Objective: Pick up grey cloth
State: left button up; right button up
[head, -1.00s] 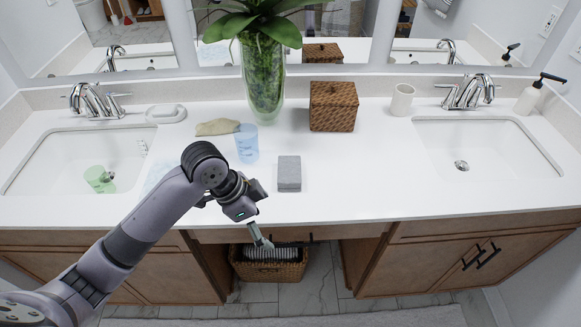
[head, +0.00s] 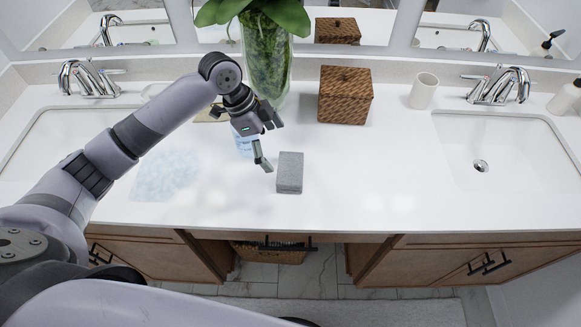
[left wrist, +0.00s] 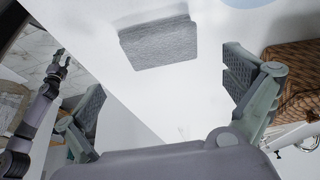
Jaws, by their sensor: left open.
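The grey cloth (head: 290,172) is a folded, thick rectangular pad lying flat on the white counter, near its front edge. It also shows at the top of the left wrist view (left wrist: 158,43). My left gripper (head: 270,138) is open and empty, just left of and slightly behind the cloth in the head view. In the left wrist view its two fingers are spread wide, with the cloth beyond them. My right gripper (left wrist: 58,66) shows small at the left of that view, away from the cloth; its jaw state is unclear.
A woven brown box (head: 345,95), a white cup (head: 424,92) and a plant vase (head: 268,65) stand farther back. A pale bluish patch (head: 167,174) lies left. The counter right of the cloth is clear.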

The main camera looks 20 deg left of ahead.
aim_at(290, 169)
pick_arm(q)
jog(key=x, duration=0.3)
jog(key=shift+w+d+f, duration=0.1)
jog(key=shift+f, duration=0.1)
jog(key=shift+d+f+p, duration=0.1)
jog(key=shift+f+p, duration=0.05)
jog(key=shift+p, duration=0.2)
jog(key=shift+d+f+p, duration=0.25)
jog(key=shift+p, duration=0.05)
jog(key=p+x, duration=0.1)
jog(key=x, duration=0.2)
jog(key=shift+d+f, duration=0.25)
jog(key=shift+d, duration=0.05)
jog(key=shift+d+f, duration=0.15)
jog(key=shift+f, duration=0.2)
jog(key=c, duration=0.9)
pick_arm(e)
jog(key=shift+t, duration=0.3)
jog(key=shift+w+r, duration=1.6)
jog(key=shift+w, duration=0.3)
